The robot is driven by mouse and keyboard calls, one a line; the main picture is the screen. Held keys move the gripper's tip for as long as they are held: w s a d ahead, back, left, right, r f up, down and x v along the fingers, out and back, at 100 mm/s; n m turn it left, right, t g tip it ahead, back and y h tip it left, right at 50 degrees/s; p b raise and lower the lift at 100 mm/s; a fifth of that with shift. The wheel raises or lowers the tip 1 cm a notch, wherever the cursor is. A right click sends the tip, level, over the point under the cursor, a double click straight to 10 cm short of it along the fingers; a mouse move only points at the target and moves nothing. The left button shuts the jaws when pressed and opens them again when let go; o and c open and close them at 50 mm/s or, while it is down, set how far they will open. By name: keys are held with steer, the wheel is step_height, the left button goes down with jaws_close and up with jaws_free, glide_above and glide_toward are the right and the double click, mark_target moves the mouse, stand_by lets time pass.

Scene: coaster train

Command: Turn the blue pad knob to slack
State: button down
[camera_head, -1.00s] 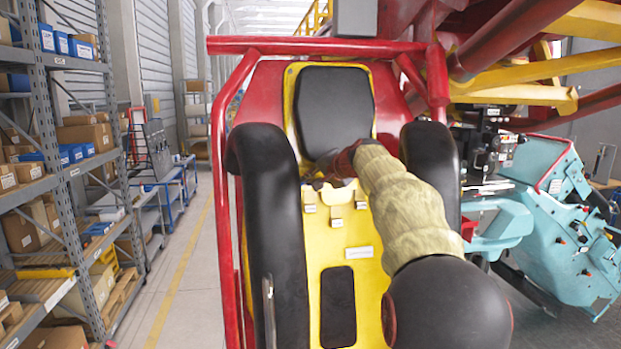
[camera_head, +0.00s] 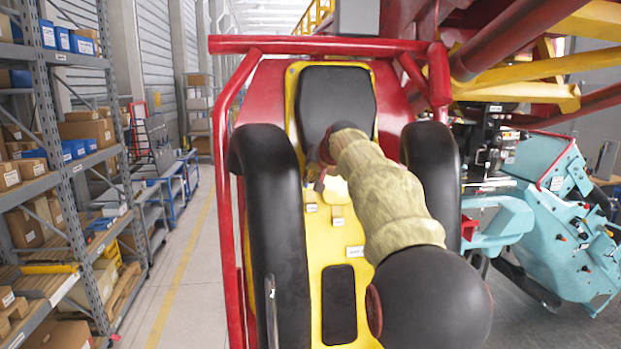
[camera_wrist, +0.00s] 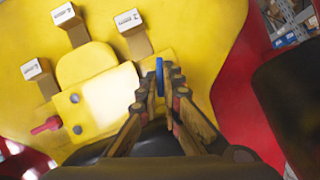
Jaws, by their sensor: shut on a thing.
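The blue pad knob (camera_wrist: 159,76) shows edge-on in the wrist view, as a thin blue disc at the right side of a yellow block (camera_wrist: 100,105) on the yellow seat panel (camera_wrist: 190,25). My gripper (camera_wrist: 163,90) is shut on the knob, with a finger on each side of it. Which way the knob is turned cannot be told. In the head view my gripper (camera_head: 318,182) is small, below the black headrest pad (camera_head: 337,100), and my sleeved arm partly covers it. The knob cannot be made out there.
A red knob (camera_wrist: 46,125) sticks out of the block's left side. Several tabs with white labels (camera_wrist: 127,19) stand around it. Black padded restraints (camera_head: 275,230) flank the seat, inside a red frame (camera_head: 225,130).

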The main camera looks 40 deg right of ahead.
steer(key=shift+f, duration=0.2)
steer(key=c, duration=2)
jaws_free()
steer(key=shift+r, duration=0.15)
steer(key=v, duration=1.2)
steer(key=shift+a, duration=0.15)
